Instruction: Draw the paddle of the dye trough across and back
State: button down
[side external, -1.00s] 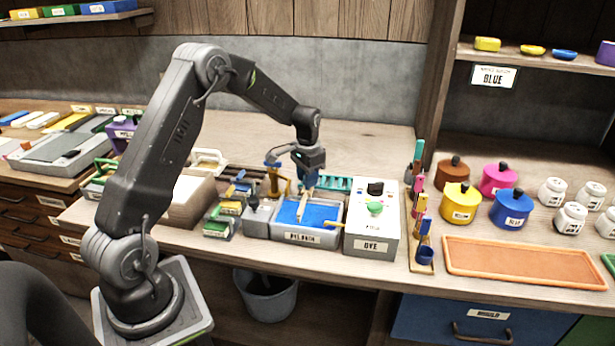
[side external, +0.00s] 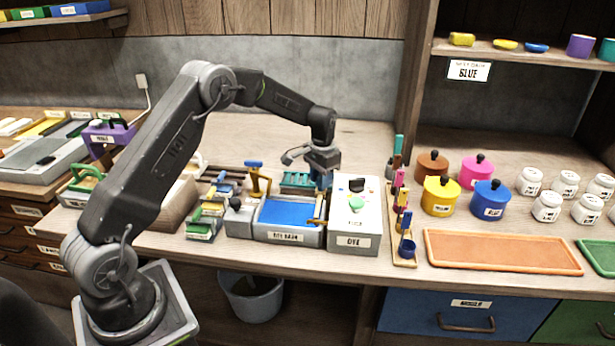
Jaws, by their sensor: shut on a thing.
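The dye trough (side external: 258,233) is a grey tray holding flat blue dye, with a label on its front wall. Its wooden paddle (side external: 319,209) stands at the trough's right end, beside the white dye box (side external: 352,222). My gripper (side external: 322,183) is over that right end, pointing down, shut on the upper part of the paddle. The fingertips are small in this view and partly hidden. The blue dye surface (side external: 287,212) lies open to the left of the paddle.
The dye box with its green button (side external: 356,204) stands close on the right. A rack of coloured tools (side external: 403,230) is beyond it. Blue (side external: 489,199) and yellow (side external: 440,197) pots and an orange tray (side external: 500,252) stand further right. A yellow stand (side external: 259,181) is behind the trough.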

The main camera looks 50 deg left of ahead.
jog(key=shift+w+d+r, duration=0.1)
jog(key=shift+w+d, duration=0.15)
jog(key=c, duration=1.2)
grip_release()
jog(key=o, duration=0.4)
jog(key=shift+c, duration=0.2)
jog(key=shift+a, duration=0.1)
notch_tip(320, 180, up, 14)
